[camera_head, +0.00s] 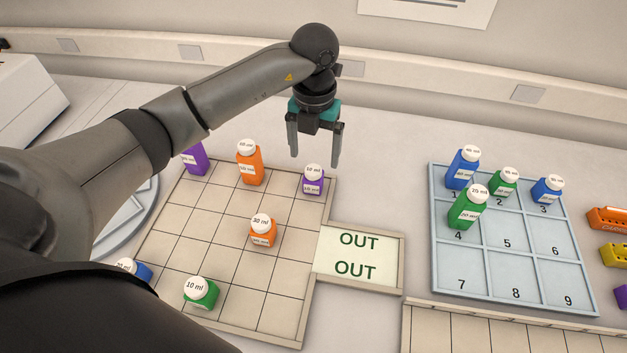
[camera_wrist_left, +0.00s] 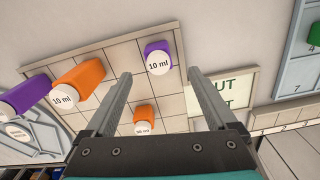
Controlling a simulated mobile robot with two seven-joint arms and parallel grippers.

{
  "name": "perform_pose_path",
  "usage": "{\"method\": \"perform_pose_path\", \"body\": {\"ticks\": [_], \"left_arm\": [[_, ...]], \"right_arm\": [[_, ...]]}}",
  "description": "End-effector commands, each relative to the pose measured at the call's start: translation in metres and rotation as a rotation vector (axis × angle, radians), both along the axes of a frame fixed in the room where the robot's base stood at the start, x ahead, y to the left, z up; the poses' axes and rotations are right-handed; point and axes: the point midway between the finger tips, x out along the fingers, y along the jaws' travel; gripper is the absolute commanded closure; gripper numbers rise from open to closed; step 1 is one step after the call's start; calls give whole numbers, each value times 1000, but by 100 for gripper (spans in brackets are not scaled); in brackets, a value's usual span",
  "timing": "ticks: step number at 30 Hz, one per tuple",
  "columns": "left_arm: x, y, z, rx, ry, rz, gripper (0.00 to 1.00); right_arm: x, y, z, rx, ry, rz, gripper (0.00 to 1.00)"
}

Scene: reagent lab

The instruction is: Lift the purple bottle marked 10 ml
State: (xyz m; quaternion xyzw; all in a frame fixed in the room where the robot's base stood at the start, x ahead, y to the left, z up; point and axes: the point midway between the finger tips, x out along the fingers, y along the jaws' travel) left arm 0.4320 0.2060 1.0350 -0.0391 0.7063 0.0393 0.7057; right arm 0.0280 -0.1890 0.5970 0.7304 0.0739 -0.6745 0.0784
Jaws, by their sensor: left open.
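The purple bottle marked 10 ml (camera_head: 312,186) stands upright with a white cap in the back right cell of the gridded board. It also shows in the left wrist view (camera_wrist_left: 157,48), between and beyond the fingertips. My left gripper (camera_head: 315,160) is open and empty, pointing down above and slightly behind this bottle, apparently apart from it. In the left wrist view its two fingers (camera_wrist_left: 158,74) are spread wide. A second purple bottle (camera_head: 195,161) stands at the board's back left, partly hidden by my arm. My right gripper is not in view.
On the gridded board (camera_head: 215,235) stand a back orange bottle (camera_head: 250,168), a middle orange bottle (camera_head: 263,236), a green bottle (camera_head: 203,295) and a partly hidden blue bottle (camera_head: 140,270). An OUT panel (camera_head: 335,275) adjoins it. A numbered tray (camera_head: 515,290) holds several bottles at right.

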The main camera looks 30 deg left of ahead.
Motion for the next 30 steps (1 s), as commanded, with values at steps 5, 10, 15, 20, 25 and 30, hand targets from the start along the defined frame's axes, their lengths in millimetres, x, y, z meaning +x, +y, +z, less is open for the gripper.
{"method": "perform_pose_path", "body": {"ticks": [5,10,15,20,25,30], "left_arm": [[0,0,-12,0,1,1,9],[1,2,-34,-1,4,2,9],[2,3,-57,0,2,2,9],[2,3,-63,-1,0,0,9],[2,3,-62,0,-1,0,10],[2,3,-62,0,-1,0,30]], "right_arm": [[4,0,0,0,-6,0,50],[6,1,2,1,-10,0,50],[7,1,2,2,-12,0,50],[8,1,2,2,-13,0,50],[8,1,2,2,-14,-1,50],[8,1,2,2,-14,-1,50]]}}
